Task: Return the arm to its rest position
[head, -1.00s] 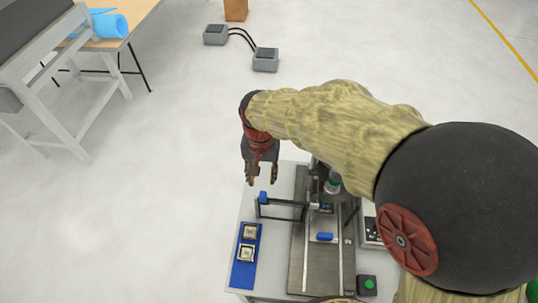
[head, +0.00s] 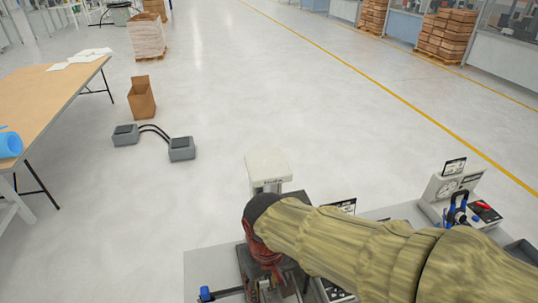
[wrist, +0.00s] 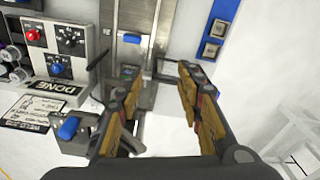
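My arm (head: 340,245) in its mottled yellow sleeve reaches from the lower right across the workbench in the head view. My gripper (head: 268,294) hangs down at its end, over the dark machine on the bench, and is cut by the bottom edge. In the wrist view my gripper (wrist: 160,82) has its two fingers well apart with nothing between them. Below it are the machine bed and the bench top.
A blue tray (wrist: 222,12) with square parts lies on the bench. A control box (wrist: 62,40) with knobs and a "DONE" plate (wrist: 55,88) are at left. A gauge unit (head: 447,190) stands on the bench's right. Open floor (head: 270,90) lies beyond the bench.

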